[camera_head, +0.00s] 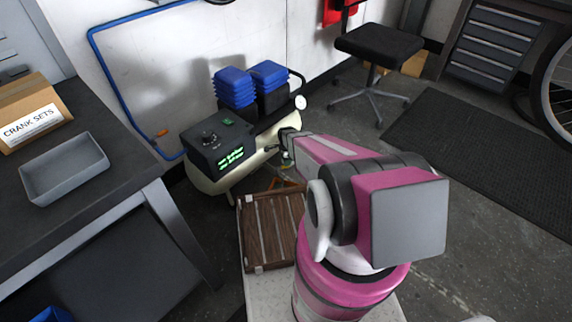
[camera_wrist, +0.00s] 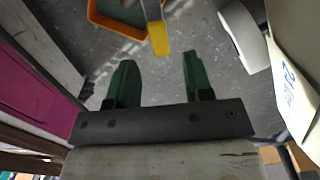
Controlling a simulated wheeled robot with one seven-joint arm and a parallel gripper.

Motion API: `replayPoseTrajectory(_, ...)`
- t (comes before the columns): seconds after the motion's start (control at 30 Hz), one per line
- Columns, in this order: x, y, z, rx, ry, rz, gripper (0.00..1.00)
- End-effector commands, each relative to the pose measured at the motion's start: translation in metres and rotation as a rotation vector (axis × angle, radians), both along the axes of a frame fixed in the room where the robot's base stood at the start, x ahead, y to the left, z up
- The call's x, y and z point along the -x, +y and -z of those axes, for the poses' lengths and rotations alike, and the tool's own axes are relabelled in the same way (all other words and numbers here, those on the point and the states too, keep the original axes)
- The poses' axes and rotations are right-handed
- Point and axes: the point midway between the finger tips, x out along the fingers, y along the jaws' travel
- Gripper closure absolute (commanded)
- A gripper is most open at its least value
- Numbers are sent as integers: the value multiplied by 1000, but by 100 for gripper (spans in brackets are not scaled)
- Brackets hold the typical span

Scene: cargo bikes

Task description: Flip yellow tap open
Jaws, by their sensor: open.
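The yellow tap handle (camera_wrist: 159,39) shows at the top of the wrist view, with a grey metal part (camera_wrist: 151,9) above it. My gripper (camera_wrist: 157,72) is open, its two green fingers apart with nothing between the pads. The yellow handle lies just beyond the fingertips, roughly in line with the gap and closer to the right finger in the picture. In the head view my gripper (camera_head: 287,152) is beside the cream compressor tank (camera_head: 207,182). The tap cannot be made out there; my gripper and arm are in the way.
An orange-rimmed tray (camera_wrist: 97,22) lies beyond the tap. A cream surface with blue marking (camera_wrist: 297,80) is close on the right.

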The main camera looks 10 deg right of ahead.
Motion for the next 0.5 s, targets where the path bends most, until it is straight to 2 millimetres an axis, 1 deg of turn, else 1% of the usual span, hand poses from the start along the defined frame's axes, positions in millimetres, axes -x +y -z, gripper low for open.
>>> replayPoseTrajectory(0.03, 2, 0, -12, 0, -2, 0, 53)
replayPoseTrajectory(0.2, 2, 0, -42, 0, -1, 0, 53)
replayPoseTrajectory(0.33, 1, 0, -58, 0, -1, 0, 53)
replayPoseTrajectory(0.5, 1, 0, -66, 0, 0, 0, 53)
